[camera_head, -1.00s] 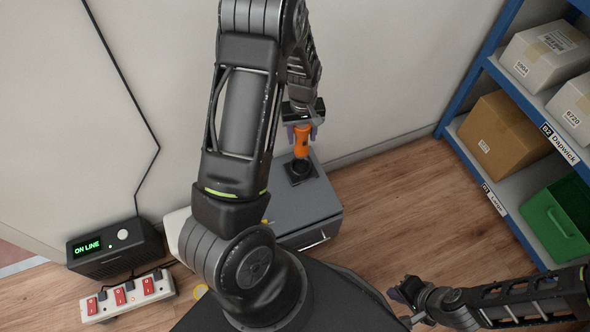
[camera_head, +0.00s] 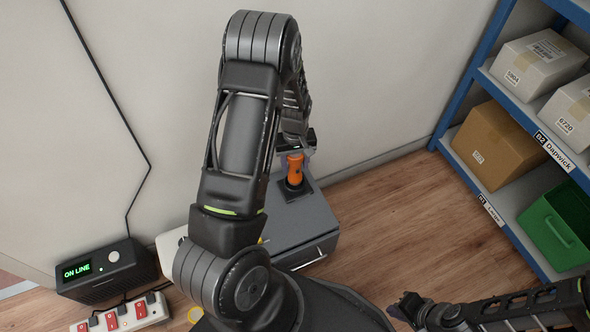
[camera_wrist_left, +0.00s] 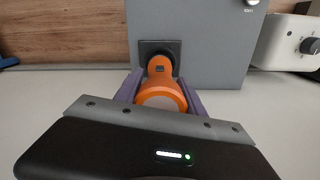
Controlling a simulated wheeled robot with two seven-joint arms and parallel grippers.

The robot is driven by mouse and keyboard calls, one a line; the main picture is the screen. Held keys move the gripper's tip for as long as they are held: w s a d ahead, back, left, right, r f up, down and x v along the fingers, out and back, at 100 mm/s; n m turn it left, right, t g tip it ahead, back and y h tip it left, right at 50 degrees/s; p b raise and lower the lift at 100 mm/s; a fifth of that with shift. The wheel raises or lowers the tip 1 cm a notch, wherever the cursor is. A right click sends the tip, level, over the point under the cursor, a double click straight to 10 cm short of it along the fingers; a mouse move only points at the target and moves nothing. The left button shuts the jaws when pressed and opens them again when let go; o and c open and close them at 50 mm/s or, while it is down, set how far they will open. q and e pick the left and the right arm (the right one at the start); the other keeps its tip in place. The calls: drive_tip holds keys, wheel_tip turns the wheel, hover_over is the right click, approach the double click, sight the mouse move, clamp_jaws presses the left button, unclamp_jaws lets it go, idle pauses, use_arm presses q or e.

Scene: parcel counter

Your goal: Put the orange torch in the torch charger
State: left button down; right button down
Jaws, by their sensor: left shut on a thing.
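The orange torch (camera_head: 295,169) stands roughly upright at the black torch charger (camera_head: 305,190) on top of the grey cabinet. My left gripper (camera_wrist_left: 161,92) is shut on the torch, with a purple finger on each side of it. In the left wrist view the torch (camera_wrist_left: 160,90) has its far end at the dark square charger (camera_wrist_left: 147,47). I cannot tell whether it is fully seated. In the head view my left arm hides part of that gripper. My right gripper (camera_head: 406,308) is low at the right, away from the cabinet, and its jaws are unclear.
The grey cabinet (camera_head: 318,232) stands by the wall. A white device (camera_wrist_left: 290,42) with a knob is beside it. A black box reading "ON LINE" (camera_head: 105,270) and a power strip (camera_head: 120,315) are at lower left. A blue shelf (camera_head: 473,85) with cartons and a green crate (camera_head: 550,230) is at right.

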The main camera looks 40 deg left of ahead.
sight(295, 169)
use_arm(q)
drive_tip(key=shift+f+b, duration=0.55)
drive_tip(key=shift+f, duration=1.35)
drive_tip(key=shift+f, duration=0.1)
drive_tip(key=c, duration=0.7)
unclamp_jaws()
drive_tip(key=shift+r, duration=0.2)
wheel_tip(295, 169, up, 12)
drive_tip(key=p, duration=0.3)
drive_tip(key=shift+f, duration=0.1)
